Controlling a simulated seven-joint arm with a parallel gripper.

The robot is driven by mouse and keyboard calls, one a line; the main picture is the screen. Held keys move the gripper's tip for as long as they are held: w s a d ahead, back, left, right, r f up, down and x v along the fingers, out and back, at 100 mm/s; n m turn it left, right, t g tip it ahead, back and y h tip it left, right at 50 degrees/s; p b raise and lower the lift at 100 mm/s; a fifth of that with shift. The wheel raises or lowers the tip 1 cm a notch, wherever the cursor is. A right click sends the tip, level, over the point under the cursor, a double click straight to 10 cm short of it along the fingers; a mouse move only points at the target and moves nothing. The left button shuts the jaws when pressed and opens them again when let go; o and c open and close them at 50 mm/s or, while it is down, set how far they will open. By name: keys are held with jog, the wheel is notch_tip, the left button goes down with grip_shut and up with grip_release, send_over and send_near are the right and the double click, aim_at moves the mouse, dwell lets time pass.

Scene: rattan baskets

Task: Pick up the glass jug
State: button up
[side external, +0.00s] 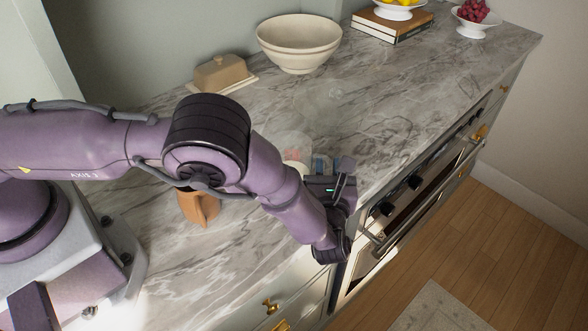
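A faint clear glass shape (292,144), which looks like the glass jug, stands on the marble counter just behind my forearm. Its lower part is hidden by the arm, and its outline is hard to make out. My gripper (324,178) is at the counter's front edge, just right of and nearer than the glass shape. Its fingers are mostly hidden by my own wrist, so I cannot tell whether they are open or shut, or whether they touch the glass.
A brown wooden block-like object (199,207) stands below my arm. A cream bowl (299,44) and a covered butter dish (222,74) are at the back. Books (392,25) and a grape dish (474,29) stand far right. The counter's right middle looks mostly clear. An oven (425,180) is below its front edge.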

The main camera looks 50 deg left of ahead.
grip_shut()
jog(key=shift+r, duration=0.15)
